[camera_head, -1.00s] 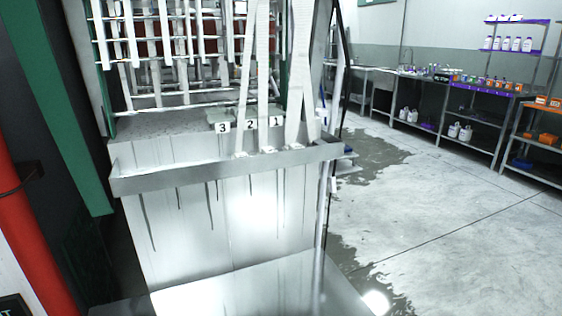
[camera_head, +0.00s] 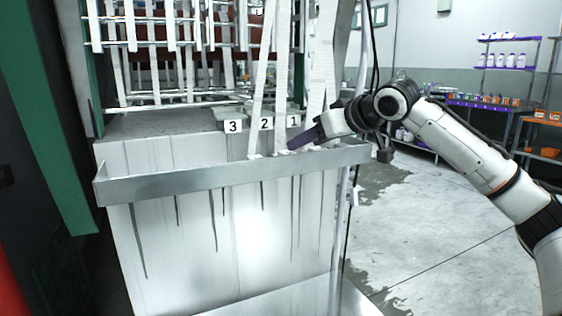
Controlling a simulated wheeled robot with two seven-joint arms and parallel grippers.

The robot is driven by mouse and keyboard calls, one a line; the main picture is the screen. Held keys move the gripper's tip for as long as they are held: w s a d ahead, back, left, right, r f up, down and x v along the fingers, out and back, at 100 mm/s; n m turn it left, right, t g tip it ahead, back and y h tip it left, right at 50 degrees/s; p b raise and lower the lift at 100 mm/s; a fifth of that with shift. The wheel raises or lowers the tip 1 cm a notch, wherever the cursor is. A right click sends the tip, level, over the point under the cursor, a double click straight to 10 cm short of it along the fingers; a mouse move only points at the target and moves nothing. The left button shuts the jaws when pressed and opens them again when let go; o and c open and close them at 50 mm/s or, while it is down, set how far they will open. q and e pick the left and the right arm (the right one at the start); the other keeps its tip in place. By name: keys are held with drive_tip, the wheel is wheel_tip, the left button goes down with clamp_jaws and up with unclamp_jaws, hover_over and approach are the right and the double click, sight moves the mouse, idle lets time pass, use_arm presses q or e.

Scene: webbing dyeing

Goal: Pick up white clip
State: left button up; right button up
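White webbing straps (camera_head: 261,75) hang down to the metal trough (camera_head: 225,181). Small white pieces that look like clips sit at the strap ends by the trough's rim; one (camera_head: 254,156) is left of the label 2 strap, and another (camera_head: 282,152) is near label 1. They are too small to make out clearly. My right gripper (camera_head: 293,143) reaches in from the right with its dark fingers low over the rim, just below label 1, close to the right-hand white pieces. I cannot tell whether it touches one or is open. My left gripper is out of view.
Number plates 3 (camera_head: 232,126), 2 (camera_head: 266,124) and 1 (camera_head: 293,121) stand behind the rim. A rack of straps (camera_head: 160,48) rises behind. Purple shelving (camera_head: 505,62) with bottles stands far right. The wet floor (camera_head: 400,252) at right is open.

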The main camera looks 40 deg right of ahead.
sight(286, 151)
drive_tip(key=x, duration=0.3)
drive_tip(key=shift+x, duration=2.75)
drive_tip(key=shift+r, duration=0.15)
drive_tip(key=c, duration=1.2)
